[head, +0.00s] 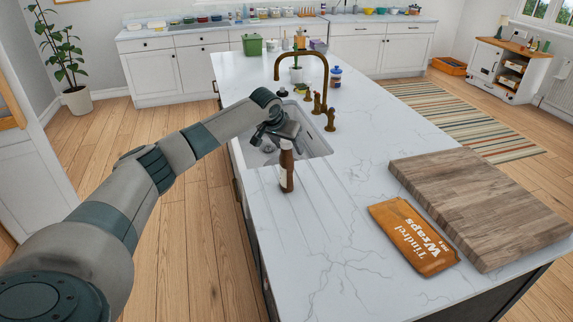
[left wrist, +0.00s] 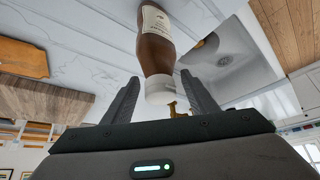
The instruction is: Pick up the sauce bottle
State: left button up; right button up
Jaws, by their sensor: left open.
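The sauce bottle (head: 287,172) is brown with a pale label and stands upright on the marble island beside the sink. In the left wrist view the bottle (left wrist: 157,50) appears upside down, with a white cap toward the gripper. My left gripper (head: 281,136) is at the top of the bottle and partly hides it in the head view. In the left wrist view my open left gripper (left wrist: 160,82) has one finger on each side of the cap, with gaps between them. My right gripper is not in view.
The sink (head: 316,140) and a brass faucet (head: 326,75) lie behind the bottle. An orange wraps packet (head: 412,237) and a thick wooden board (head: 485,205) lie to the right. The marble in front is clear.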

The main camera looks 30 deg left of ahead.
pick_arm(q)
jog(key=shift+x, duration=0.9)
grip_shut()
